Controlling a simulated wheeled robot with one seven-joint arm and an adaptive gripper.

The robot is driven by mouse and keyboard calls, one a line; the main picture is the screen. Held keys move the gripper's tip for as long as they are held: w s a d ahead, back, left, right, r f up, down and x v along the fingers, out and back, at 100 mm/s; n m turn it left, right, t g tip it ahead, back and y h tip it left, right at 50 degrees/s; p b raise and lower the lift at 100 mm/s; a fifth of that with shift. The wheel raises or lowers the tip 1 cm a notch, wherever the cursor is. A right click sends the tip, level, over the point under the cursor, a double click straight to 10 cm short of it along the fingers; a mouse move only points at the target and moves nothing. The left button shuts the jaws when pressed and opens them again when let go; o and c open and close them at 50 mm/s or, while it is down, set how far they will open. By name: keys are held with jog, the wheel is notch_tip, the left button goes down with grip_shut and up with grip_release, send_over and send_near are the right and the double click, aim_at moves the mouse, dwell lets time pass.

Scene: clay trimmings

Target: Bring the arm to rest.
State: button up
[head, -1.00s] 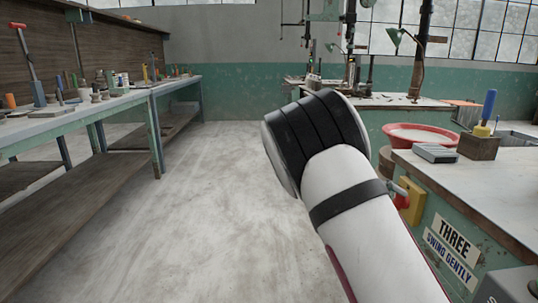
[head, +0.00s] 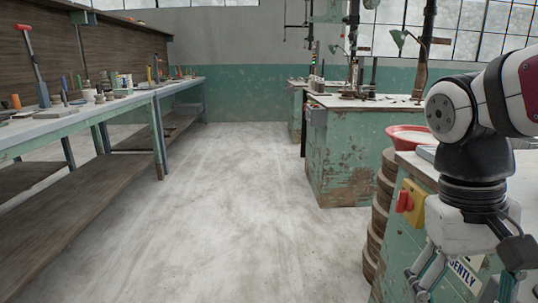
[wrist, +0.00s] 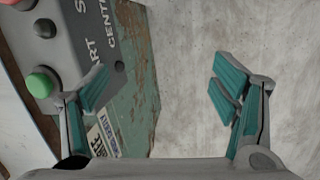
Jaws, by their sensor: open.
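My gripper (head: 462,284) hangs at the lower right of the head view, beside the green workbench on the right. Its fingers point down and are spread apart. In the wrist view the open gripper (wrist: 158,90) shows its two teal-padded fingers wide apart with nothing between them. My arm is folded at the right edge of the head view, above the gripper. Pale concrete floor and the bench's green side lie below the fingers.
A grey control box (wrist: 60,45) with a green button is close by the left finger in the wrist view. A red-rimmed basin (head: 408,134) sits behind my arm. A long workbench (head: 110,108) with tools runs along the left. The floor (head: 240,210) between is clear.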

jog(key=s+a+f+n+t+y, duration=0.1)
jog(key=s+a, duration=0.2)
jog(key=s, duration=0.3)
jog(key=s+a+f+t+y, duration=0.1)
jog(key=s+a+f, duration=0.15)
jog(key=s, duration=0.35)
notch_tip(320, 180, up, 38)
jog(key=t+p, duration=0.4)
jog(key=p, duration=3.1)
jog(key=shift+d, duration=0.15)
